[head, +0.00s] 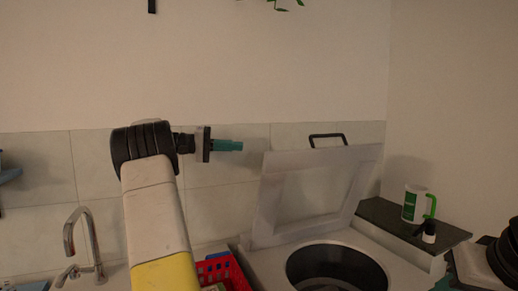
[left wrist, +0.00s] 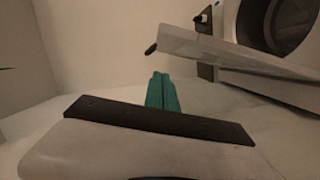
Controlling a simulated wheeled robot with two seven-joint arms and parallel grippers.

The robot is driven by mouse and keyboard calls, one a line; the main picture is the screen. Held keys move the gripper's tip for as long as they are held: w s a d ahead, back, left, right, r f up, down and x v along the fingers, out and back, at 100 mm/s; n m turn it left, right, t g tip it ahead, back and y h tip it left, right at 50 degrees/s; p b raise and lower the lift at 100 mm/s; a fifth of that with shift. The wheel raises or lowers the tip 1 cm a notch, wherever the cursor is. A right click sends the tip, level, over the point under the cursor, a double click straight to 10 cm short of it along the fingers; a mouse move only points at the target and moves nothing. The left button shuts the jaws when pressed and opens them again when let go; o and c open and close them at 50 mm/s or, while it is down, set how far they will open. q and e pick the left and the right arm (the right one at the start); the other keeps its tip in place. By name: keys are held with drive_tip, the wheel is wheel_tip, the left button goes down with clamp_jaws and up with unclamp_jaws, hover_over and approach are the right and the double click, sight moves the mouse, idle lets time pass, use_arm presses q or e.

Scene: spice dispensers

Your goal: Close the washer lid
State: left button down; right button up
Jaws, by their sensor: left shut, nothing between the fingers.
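The washer (head: 386,264) stands at the lower right in the head view, its round dark opening uncovered. Its lid (head: 266,207) is raised and leans back toward the wall, with a dark handle (head: 327,138) at its top edge. The lid (left wrist: 215,48) and part of the washer's round opening (left wrist: 284,24) also show in the left wrist view. My left gripper (head: 228,145) is shut and empty. Its teal fingers point right, to the left of the lid's upper part and apart from it. The fingers (left wrist: 161,92) are together in the left wrist view. My right gripper is not in view.
A red basket (head: 236,272) sits left of the washer. A faucet (head: 86,240) stands at the lower left. A white and green mug (head: 414,205) and a small dark bottle (head: 429,231) stand on the dark ledge (head: 385,212) right of the lid.

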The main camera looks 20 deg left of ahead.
use_arm(q)
drive_tip(key=w+d+f, duration=0.1)
drive_tip(key=d+f, duration=0.1)
drive_tip(key=d, duration=0.7)
